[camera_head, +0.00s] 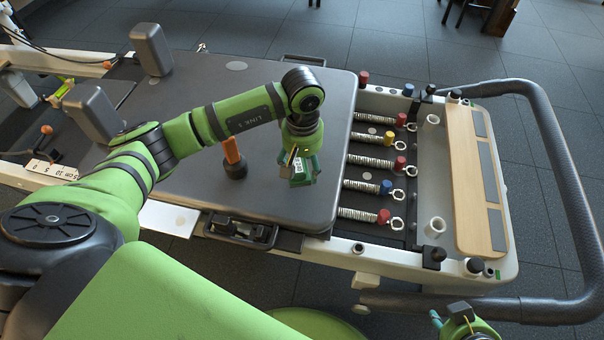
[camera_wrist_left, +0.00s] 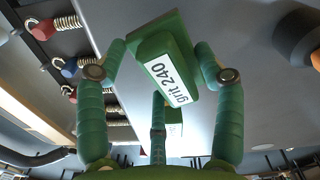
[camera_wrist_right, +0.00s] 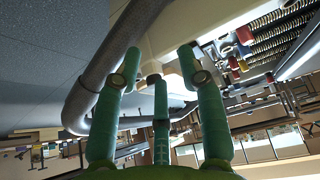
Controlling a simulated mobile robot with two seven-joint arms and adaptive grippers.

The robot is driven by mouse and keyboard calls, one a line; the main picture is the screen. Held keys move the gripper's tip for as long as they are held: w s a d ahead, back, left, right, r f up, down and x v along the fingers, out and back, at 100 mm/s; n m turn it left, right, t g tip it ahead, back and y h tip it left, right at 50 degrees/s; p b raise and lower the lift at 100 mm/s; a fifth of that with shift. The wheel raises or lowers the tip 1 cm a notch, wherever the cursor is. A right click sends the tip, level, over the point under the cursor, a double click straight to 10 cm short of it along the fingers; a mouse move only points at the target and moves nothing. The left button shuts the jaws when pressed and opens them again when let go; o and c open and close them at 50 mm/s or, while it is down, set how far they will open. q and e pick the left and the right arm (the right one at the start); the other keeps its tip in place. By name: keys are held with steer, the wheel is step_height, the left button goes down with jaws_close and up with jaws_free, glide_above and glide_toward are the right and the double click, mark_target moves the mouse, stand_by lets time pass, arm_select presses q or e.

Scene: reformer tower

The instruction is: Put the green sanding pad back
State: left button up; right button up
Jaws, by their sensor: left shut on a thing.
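The green sanding pad (camera_wrist_left: 165,58), with a white "grit 240" label, is held between the green fingers of my left gripper (camera_wrist_left: 160,62). In the head view my left gripper (camera_head: 302,172) is over the right part of the grey padded carriage, with the pad's label (camera_head: 298,168) partly showing between the fingers. I cannot tell whether the pad touches the surface. My right gripper (camera_wrist_right: 157,58) has its fingers apart with nothing between them. In the head view it is at the lower right edge (camera_head: 458,318), partly cut off, beside the machine's near side.
A tool with an orange handle (camera_head: 231,150) stands on the carriage (camera_head: 240,95) left of my left gripper. Springs with coloured ends (camera_head: 375,161) lie to the right, then a wooden board (camera_head: 474,190) and a dark curved rail (camera_head: 565,170). Two grey shoulder blocks (camera_head: 151,48) stand at the left.

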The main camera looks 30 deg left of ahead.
mark_target(302, 174)
arm_select(q)
step_height(302, 174, down, 4)
steer(key=shift+r+b, duration=0.25)
steer(key=shift+b, duration=0.2)
steer(key=shift+f, duration=0.2)
arm_select(e)
steer(key=w+a+r+t, duration=0.2)
steer(key=w+r+t, duration=0.1)
steer(key=w, duration=0.2)
steer(key=shift+y, duration=0.4)
steer(key=shift+w+a+r, duration=0.1)
steer(key=shift+w+r, duration=0.05)
steer(key=shift+r, duration=0.05)
arm_select(q)
steer(key=shift+f, duration=0.15)
steer(key=o, duration=1)
arm_select(e)
steer(key=shift+w+a+r+n+t, duration=0.2)
steer(key=shift+w+r+n+t, duration=0.15)
steer(key=shift+t, duration=0.25)
steer(key=shift+r, duration=0.1)
